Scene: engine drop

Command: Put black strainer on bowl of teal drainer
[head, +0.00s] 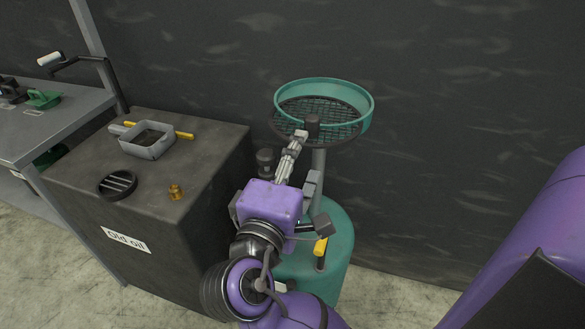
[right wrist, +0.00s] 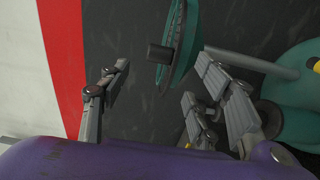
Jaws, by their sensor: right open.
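The teal drainer stands on a grey post by the wall, with its teal bowl (head: 370,112) at the top. The black strainer (head: 325,112), a round mesh with an upright black knob, lies at the bowl, its near edge showing below the teal rim. I cannot tell whether it is fully seated. My right gripper (head: 303,136) is open just in front of the knob. In the right wrist view the open fingers (right wrist: 165,92) are spread, with the black knob (right wrist: 160,53) beyond them and the bowl (right wrist: 186,40) behind it. My left gripper is out of view.
A dark "Old oil" cabinet (head: 185,225) stands at left, holding a grey tray (head: 152,147), a black round grate (head: 117,184) and a small brass part (head: 176,191). A grey bench (head: 75,120) is farther left. The teal drainer base (head: 338,255) has a yellow-handled valve (head: 321,247).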

